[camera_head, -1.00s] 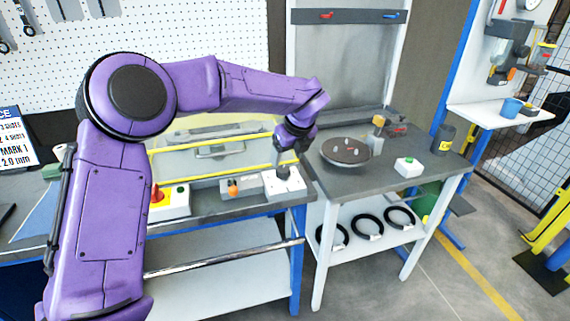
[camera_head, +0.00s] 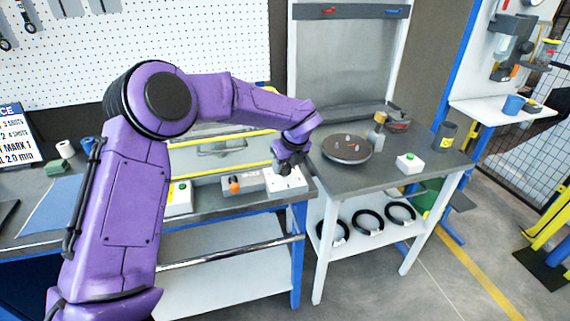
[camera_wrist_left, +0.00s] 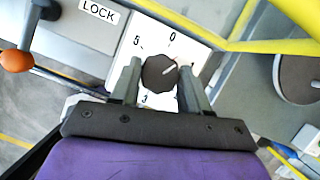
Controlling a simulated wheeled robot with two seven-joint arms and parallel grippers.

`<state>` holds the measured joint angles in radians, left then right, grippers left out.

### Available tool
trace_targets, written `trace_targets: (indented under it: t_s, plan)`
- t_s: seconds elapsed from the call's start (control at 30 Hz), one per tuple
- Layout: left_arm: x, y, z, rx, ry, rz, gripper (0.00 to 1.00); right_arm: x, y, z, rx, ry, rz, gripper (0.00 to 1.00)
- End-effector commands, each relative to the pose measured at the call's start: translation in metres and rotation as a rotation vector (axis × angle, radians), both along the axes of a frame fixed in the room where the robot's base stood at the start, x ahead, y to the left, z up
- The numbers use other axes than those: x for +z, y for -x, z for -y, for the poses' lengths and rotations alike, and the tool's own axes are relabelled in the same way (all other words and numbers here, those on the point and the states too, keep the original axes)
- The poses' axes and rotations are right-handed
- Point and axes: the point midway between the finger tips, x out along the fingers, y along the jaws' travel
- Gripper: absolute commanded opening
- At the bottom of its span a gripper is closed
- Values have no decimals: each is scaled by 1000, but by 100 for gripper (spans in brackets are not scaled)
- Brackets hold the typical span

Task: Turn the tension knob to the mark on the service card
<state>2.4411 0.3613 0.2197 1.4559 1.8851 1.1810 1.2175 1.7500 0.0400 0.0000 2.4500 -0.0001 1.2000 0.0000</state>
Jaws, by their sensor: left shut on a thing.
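The dark round tension knob (camera_wrist_left: 160,73) sits on a white dial plate (camera_wrist_left: 172,22) with printed numbers. The 0, 5 and 3 show; the right finger covers part of the scale. The knob's white pointer line points right and slightly up, clockwise of the 0. My left gripper (camera_wrist_left: 162,85) is shut on the knob, one finger on each side. In the head view my left gripper (camera_head: 287,168) is at the white dial box (camera_head: 291,188) and hides the knob. The service card (camera_head: 17,137) at the far left is cut off; one line seems to read MARK 1. My right gripper is not in view.
A lever with an orange ball (camera_wrist_left: 17,60) is beside a LOCK label (camera_wrist_left: 98,11). Yellow rails (camera_head: 216,144) run behind the dial.

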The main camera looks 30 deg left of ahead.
Motion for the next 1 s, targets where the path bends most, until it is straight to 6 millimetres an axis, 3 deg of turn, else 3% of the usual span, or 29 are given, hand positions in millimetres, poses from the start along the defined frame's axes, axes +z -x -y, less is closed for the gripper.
trace_targets:
  t_s: [0.4, 1.0]
  plan:
    - [-1, 1, -1, -198, 4, 2, 15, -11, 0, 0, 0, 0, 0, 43]
    - [0, 3, -2, -500, 1, -1, 15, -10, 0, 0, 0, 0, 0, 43]
